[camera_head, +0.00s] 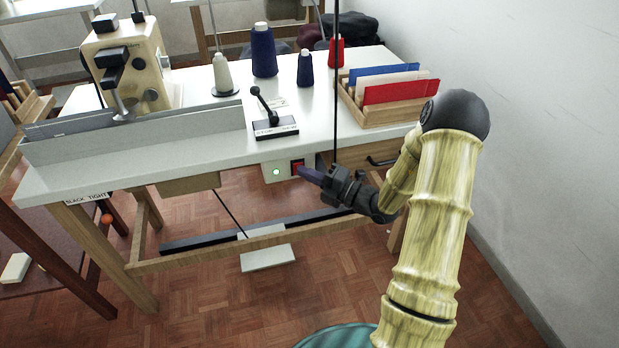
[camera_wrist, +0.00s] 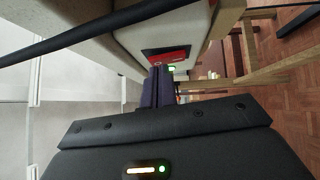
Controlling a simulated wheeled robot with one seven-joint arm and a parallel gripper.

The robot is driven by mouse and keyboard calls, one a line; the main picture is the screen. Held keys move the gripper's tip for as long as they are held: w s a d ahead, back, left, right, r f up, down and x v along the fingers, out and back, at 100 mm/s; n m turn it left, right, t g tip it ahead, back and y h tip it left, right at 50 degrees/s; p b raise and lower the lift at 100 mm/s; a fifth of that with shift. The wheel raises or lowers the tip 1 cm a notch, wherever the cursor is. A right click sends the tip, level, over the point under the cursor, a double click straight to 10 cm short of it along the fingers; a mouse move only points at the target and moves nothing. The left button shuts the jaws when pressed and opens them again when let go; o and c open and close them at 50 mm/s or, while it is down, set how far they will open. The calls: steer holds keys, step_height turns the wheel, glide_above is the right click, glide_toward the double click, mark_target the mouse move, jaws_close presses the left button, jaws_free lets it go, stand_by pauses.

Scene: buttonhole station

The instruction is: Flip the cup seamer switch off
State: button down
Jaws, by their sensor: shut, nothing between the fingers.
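The red rocker switch (camera_head: 297,164) sits in a dark frame on a pale box under the table's front edge. A green lamp (camera_head: 276,172) glows on the same box, left of the switch. My gripper (camera_head: 303,170) is shut and empty, its purple fingertips right at the switch's lower right in the head view. In the wrist view the red switch (camera_wrist: 168,55) shows just beyond the fingertips (camera_wrist: 159,69), with the lit green lamp (camera_wrist: 172,68) beside it. The fingers cover part of the switch. I cannot tell whether they touch it.
The white table (camera_head: 205,135) carries a cream sewing machine (camera_head: 128,62), a black lever on a base (camera_head: 275,128), thread cones and a wooden tray (camera_head: 385,118) of coloured pieces. A thin black rod or cable (camera_head: 336,90) hangs close to my gripper. A wall stands at the right.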

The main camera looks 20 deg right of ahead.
steer(key=shift+r+p, duration=0.15)
steer(key=shift+p, duration=0.25)
steer(key=shift+w+r+p, duration=0.15)
steer(key=shift+r+p, duration=0.05)
steer(key=shift+p, duration=0.7)
steer(key=shift+f+b, duration=0.3)
steer(key=shift+b, duration=0.1)
steer(key=shift+r, duration=0.1)
steer(key=s+d+r+p, duration=0.1)
steer(key=s+d+p, duration=0.4)
steer(key=s, duration=0.6)
steer(key=shift+d, duration=1.05)
